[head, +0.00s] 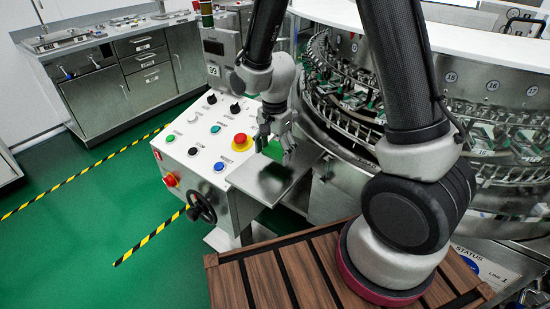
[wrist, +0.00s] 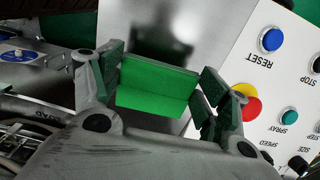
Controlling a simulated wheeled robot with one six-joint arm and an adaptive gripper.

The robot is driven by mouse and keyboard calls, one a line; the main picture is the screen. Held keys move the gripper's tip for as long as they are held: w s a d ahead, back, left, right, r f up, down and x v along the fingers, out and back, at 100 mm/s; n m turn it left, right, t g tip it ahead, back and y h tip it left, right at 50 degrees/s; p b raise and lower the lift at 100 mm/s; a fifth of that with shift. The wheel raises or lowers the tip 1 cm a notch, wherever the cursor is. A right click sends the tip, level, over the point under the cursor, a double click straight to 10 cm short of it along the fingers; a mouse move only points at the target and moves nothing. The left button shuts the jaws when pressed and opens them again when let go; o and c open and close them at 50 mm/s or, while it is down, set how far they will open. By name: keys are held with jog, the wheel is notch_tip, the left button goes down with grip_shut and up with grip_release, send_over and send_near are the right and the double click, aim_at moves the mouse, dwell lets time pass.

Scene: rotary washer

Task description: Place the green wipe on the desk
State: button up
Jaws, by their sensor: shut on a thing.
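The green wipe (wrist: 155,88) is a bright green folded block between the two fingers of my gripper (wrist: 160,85) in the wrist view. My gripper is shut on it, with one finger at each end. In the head view my gripper (head: 276,143) hangs over the back part of the desk, with a small part of the wipe (head: 272,151) showing between the fingers. The desk is a bare grey metal plate (head: 268,183) beside the control panel; it also shows behind the wipe in the wrist view (wrist: 135,30). I cannot tell whether the wipe touches it.
The white control panel (head: 207,141) with coloured buttons and a black handwheel (head: 201,207) stands just left of the desk. The round washer (head: 350,100) with its rows of holders is close on the right. A slatted wooden top (head: 270,280) is in front.

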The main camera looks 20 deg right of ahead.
aim_at(275, 153)
jog(key=shift+f, duration=1.35)
jog(key=shift+f, duration=0.1)
jog(key=o, duration=0.8)
jog(key=shift+c, duration=0.2)
notch_tip(275, 153, up, 12)
jog(key=s+d+r+n+t, duration=0.1)
jog(key=s+d+r+n, duration=0.25)
jog(key=d+r, duration=0.2)
jog(key=s+d+r+n+t, duration=0.1)
jog(key=s+d+r+n, duration=0.1)
jog(key=s+d+r, duration=0.4)
jog(key=s+d+r+n+t, duration=0.2)
jog(key=s+d+r+n, duration=0.2)
jog(key=s, duration=0.5)
jog(key=shift+s+d+r+n, duration=0.3)
jog(key=shift+d+r+n, duration=0.05)
jog(key=shift+r+n, duration=0.3)
